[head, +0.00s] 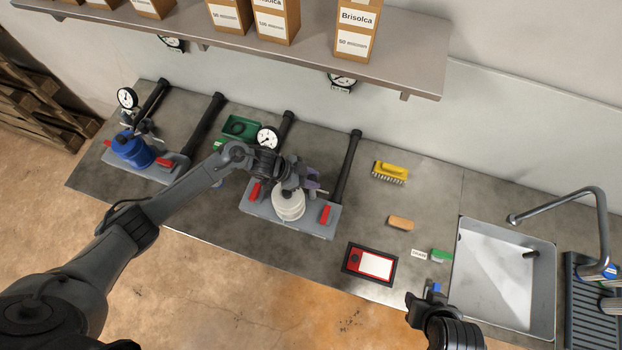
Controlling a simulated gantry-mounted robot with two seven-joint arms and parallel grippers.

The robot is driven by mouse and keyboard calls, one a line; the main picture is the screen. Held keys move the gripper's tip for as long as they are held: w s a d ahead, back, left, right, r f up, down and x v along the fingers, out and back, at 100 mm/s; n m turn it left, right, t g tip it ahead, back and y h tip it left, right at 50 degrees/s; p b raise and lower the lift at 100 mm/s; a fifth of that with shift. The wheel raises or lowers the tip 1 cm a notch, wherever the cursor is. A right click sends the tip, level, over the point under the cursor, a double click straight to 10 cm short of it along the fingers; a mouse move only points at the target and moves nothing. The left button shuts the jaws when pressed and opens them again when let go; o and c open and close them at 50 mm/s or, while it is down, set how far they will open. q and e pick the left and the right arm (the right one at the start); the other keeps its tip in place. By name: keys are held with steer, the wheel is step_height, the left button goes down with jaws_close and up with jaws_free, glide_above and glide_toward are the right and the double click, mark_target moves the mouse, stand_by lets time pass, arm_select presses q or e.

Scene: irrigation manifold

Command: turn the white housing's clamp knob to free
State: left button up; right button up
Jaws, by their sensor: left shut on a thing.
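The white housing (288,204) stands on a grey base plate (262,212) in the middle of the counter, with red handles (327,215) on both sides of it. My left gripper (298,182) is just above and behind the housing's top. It is shut on the clamp knob there, which the fingers mostly hide, so its turned position cannot be read.
A blue housing (132,150) stands on a similar base at left. Dark pipes and a round gauge (268,138) rise behind the white housing. A shelf (400,62) overhangs the back.

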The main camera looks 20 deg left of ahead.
arm_select(q)
steer(key=m+g+b, duration=0.2)
steer(key=m+b, duration=0.1)
steer(key=b, duration=0.2)
steer(key=m+g+h+b, duration=0.1)
steer(key=m+g+b, duration=0.2)
steer(key=m+b, duration=0.1)
steer(key=shift+w+f+b, duration=0.15)
steer(key=shift+b, duration=0.3)
steer(key=shift+r+m+g+b, duration=0.2)
steer(key=shift+m+g+b, duration=0.5)
steer(key=shift+b, duration=0.05)
steer(key=shift+d, duration=0.1)
steer(key=o, duration=1.1)
steer(key=shift+c, duration=0.2)
steer(key=v, duration=1)
steer(key=shift+r, duration=0.35)
